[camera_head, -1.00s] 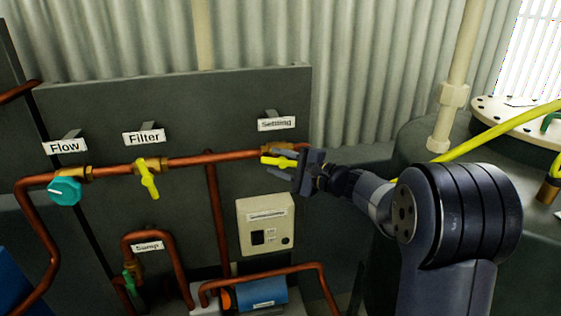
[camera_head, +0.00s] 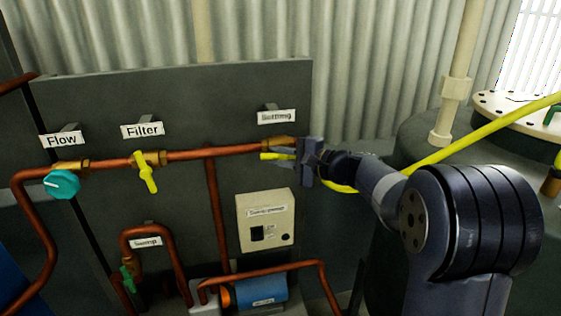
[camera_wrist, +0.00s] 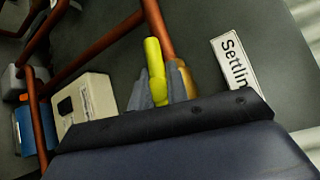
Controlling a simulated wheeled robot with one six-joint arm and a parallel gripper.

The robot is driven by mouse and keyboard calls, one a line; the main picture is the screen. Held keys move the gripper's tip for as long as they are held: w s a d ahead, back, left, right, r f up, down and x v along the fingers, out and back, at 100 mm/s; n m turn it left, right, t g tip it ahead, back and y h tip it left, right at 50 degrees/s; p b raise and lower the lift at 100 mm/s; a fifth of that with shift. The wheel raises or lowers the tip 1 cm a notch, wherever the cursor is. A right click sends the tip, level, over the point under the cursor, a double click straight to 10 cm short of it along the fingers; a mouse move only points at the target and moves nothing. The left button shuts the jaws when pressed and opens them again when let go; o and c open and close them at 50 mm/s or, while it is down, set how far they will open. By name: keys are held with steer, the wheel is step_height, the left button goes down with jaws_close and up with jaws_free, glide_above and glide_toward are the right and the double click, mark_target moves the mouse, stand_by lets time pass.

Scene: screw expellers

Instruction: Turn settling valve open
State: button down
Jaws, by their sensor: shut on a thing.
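The settling valve has a yellow handle (camera_head: 272,156) on a brass body (camera_head: 280,143), under the "Settling" label (camera_head: 276,117) at the right end of the copper pipe. My gripper (camera_head: 290,157) is shut on this handle, which points left along the pipe in the head view. In the wrist view the yellow handle (camera_wrist: 156,75) stands between my two grey fingers (camera_wrist: 160,92), with the brass body (camera_wrist: 184,82) beside them. My gripper hides part of the valve body and the handle's pivot in the head view.
The filter valve (camera_head: 147,172) with a yellow handle and the teal flow knob (camera_head: 62,184) sit further left. A beige control box (camera_head: 266,221) is below the gripper. A yellow hose (camera_head: 480,134) and a dark tank (camera_head: 420,140) are at the right.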

steer(key=shift+f+n+h, duration=0.15)
steer(key=shift+n+h, duration=0.25)
steer(key=shift+h, duration=0.1)
steer(key=shift+g, duration=0.3)
steer(key=c, duration=1.4)
jaws_free()
steer(key=shift+d, duration=0.1)
steer(key=b+v, duration=0.2)
steer(key=v, duration=0.8)
steer(key=shift+s+d+b, duration=0.25)
steer(key=shift+b, duration=0.1)
